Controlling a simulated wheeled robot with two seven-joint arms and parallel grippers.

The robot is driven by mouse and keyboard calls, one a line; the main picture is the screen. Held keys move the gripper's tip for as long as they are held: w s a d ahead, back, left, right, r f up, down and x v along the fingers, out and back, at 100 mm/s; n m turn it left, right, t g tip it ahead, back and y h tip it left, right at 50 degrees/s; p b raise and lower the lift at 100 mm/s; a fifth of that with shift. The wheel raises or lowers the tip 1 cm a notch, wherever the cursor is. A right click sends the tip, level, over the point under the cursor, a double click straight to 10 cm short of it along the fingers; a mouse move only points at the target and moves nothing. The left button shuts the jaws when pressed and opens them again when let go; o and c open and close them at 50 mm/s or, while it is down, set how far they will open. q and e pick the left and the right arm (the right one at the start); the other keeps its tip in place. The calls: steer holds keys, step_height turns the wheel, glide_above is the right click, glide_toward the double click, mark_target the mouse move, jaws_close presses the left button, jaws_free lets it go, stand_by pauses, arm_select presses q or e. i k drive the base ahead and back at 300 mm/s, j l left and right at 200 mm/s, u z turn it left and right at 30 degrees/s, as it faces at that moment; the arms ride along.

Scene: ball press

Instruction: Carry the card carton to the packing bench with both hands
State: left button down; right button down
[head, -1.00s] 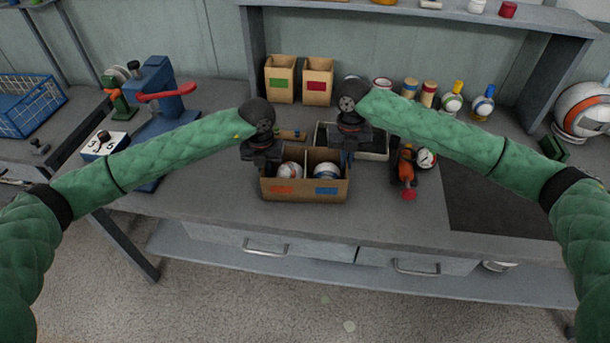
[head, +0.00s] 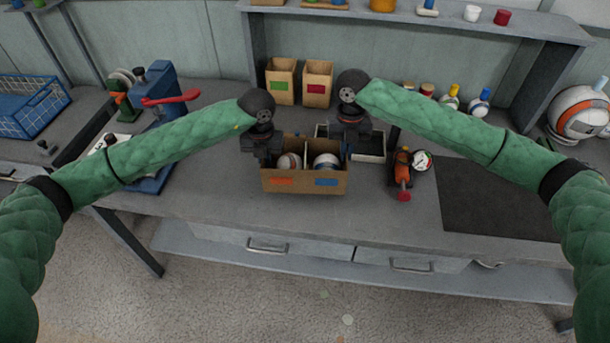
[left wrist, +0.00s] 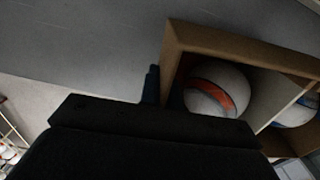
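The card carton (head: 333,182) is a brown open box with a red and a blue label on its front. It is upright, with a divider and a whitish ball in each of two compartments. My left gripper (head: 266,158) is at its left wall and appears shut on it. In the left wrist view the carton (left wrist: 207,39) shows a finger at the outside of the wall and a ball with an orange band inside. My right gripper (head: 346,152) is at the right wall, apparently gripping it; its fingertips are partly hidden. I cannot tell which surface is the packing bench.
The grey workbench (head: 215,200) is clear in front of the carton. A blue press (head: 160,90) with a red lever stands left. An orange tool (head: 403,170) and gauge (head: 421,161) lie close right, beside a dark mat (head: 490,200). A grey tray (head: 372,150) is behind. A blue crate (head: 30,110) is far left.

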mark_target(497, 196)
steer(key=k+l+z, duration=0.2)
steer(key=k, duration=0.45)
steer(key=j+z, duration=0.1)
steer(key=z, duration=1)
steer(key=i+j+z, duration=0.4)
steer(key=i+j, duration=0.15)
steer(key=j, duration=0.15)
steer(key=i+j, duration=0.5)
steer(key=j, duration=0.2)
